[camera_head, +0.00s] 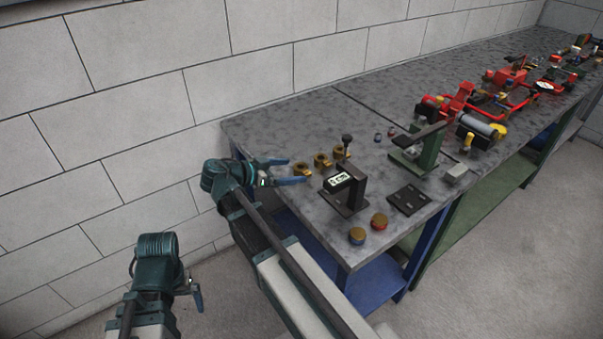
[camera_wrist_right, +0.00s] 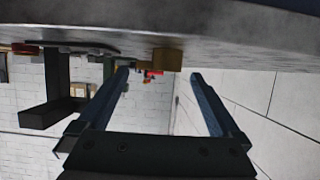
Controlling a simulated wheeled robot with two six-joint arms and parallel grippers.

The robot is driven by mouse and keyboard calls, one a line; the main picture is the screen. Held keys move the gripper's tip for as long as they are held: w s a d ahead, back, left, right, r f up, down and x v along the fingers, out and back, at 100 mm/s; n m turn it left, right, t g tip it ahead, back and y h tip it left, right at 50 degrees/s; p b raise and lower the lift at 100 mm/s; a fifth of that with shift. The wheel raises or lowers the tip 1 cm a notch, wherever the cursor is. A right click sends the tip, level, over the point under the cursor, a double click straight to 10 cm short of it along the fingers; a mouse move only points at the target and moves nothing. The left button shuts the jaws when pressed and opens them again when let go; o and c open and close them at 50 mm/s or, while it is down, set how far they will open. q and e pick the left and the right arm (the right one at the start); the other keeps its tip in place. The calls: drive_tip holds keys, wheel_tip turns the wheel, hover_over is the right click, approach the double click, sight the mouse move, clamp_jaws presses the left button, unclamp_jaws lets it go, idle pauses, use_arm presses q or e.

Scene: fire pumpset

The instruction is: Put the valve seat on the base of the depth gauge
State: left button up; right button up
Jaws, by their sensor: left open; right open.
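Three brass, ring-like valve seats stand in a row near the table's back left: a near one (camera_head: 302,169), a middle one (camera_head: 321,160) and a far one (camera_head: 341,152). The depth gauge (camera_head: 340,182) is a black stand with a lit display, a knob on top and a flat dark base (camera_head: 342,208). My right gripper (camera_head: 284,171) is open and empty, just left of the near valve seat. In the right wrist view, a brass block-like piece (camera_wrist_right: 167,59) shows beyond and between its open fingers (camera_wrist_right: 165,85). My left gripper (camera_head: 195,296) is open, low and left, away from the table.
A dark plate with holes (camera_head: 409,199) and a green stand (camera_head: 419,148) are to the right. Red pump parts (camera_head: 510,90) fill the far table. A wall runs behind.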

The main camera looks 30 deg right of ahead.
sight(299, 171)
drive_tip(key=shift+d, duration=0.15)
drive_tip(key=b+x, duration=0.1)
drive_tip(key=x, duration=0.3)
drive_tip(key=shift+s+f+b, duration=0.15)
drive_tip(key=shift+b, duration=0.25)
drive_tip(key=shift+d+f, duration=0.1)
drive_tip(key=shift+d, duration=0.35)
drive_tip(key=c, duration=1.6)
